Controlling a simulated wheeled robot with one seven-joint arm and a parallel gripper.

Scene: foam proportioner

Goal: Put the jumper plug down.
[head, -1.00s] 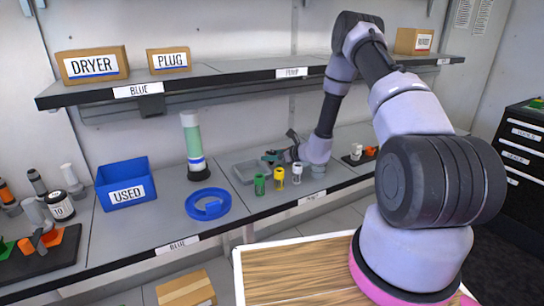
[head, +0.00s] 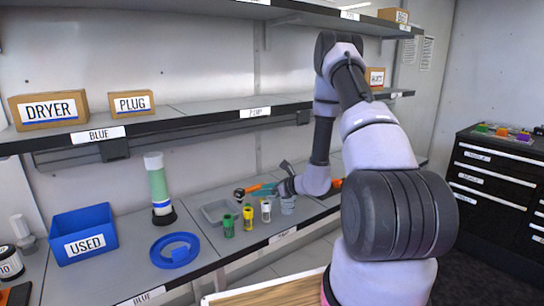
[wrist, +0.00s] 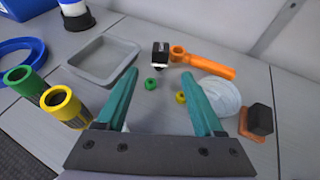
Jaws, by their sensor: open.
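My gripper (wrist: 160,78) is open, with its two teal fingers apart over the grey worktop. No object is clasped between the fingers. A small black piece with a pale lower part (wrist: 161,52) stands just beyond the fingertips, at the end of an orange tool (wrist: 207,64); it looks like the jumper plug, but I cannot be sure. A small green knob (wrist: 151,84) and a yellow one (wrist: 181,97) show between the fingers. In the head view my gripper is small and partly hidden by my wrist, near the orange tool (head: 262,187).
A grey tray (wrist: 103,58) lies left of the fingers. Green (wrist: 24,81) and yellow (wrist: 65,105) cylinders stand nearer. A pale round dish (wrist: 220,95) and a black block (wrist: 259,119) are right. A blue USED bin (head: 83,235) and blue ring (head: 175,250) stand farther left.

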